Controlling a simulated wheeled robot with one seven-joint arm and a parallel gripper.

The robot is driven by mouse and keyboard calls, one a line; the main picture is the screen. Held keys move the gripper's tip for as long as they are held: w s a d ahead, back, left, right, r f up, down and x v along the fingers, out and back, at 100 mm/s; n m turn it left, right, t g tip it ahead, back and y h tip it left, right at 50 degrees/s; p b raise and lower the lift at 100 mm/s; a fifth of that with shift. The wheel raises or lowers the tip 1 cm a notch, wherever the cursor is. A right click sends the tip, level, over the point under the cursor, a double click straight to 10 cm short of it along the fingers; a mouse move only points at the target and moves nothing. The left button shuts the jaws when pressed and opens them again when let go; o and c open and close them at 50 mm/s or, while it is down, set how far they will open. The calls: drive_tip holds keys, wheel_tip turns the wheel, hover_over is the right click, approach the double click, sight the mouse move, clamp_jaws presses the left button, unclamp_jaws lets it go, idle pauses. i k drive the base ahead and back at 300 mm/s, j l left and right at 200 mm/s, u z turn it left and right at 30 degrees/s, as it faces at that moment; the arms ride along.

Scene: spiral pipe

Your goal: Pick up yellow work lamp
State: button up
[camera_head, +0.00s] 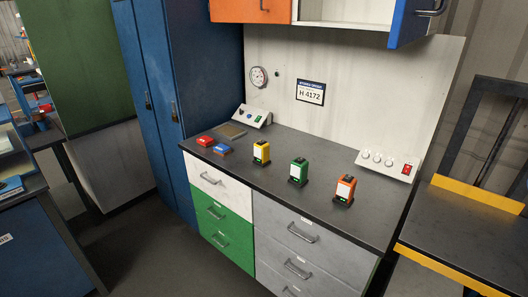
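The yellow work lamp (261,154) stands upright on the dark counter (326,207), left of a green lamp (298,172) and an orange lamp (344,190) of the same shape. It has a white front panel and a dark base. Nothing touches it or hides it. My gripper is not in this view.
Red (205,141) and blue (222,150) small boxes and a flat tray (231,130) lie left of the lamps. Control panels stand at the back left (252,116) and right (388,165). An open blue cabinet door (412,22) hangs above. Drawers (288,235) are shut.

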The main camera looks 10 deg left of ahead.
sight(262, 147)
drive_tip(key=i+j, duration=0.15)
drive_tip(key=j, duration=0.25)
drive_tip(key=i+j, duration=0.2)
drive_tip(key=j, duration=0.25)
drive_tip(key=i+j, duration=0.15)
drive_tip(key=j, duration=0.25)
drive_tip(key=i+j, duration=0.15)
drive_tip(key=j, duration=0.25)
drive_tip(key=i+j+u, duration=0.1)
drive_tip(key=j, duration=0.35)
drive_tip(key=i+j, duration=0.25)
drive_tip(key=j, duration=0.15)
drive_tip(key=i+j, duration=0.25)
drive_tip(key=i+u, duration=0.05)
drive_tip(key=i, duration=0.05)
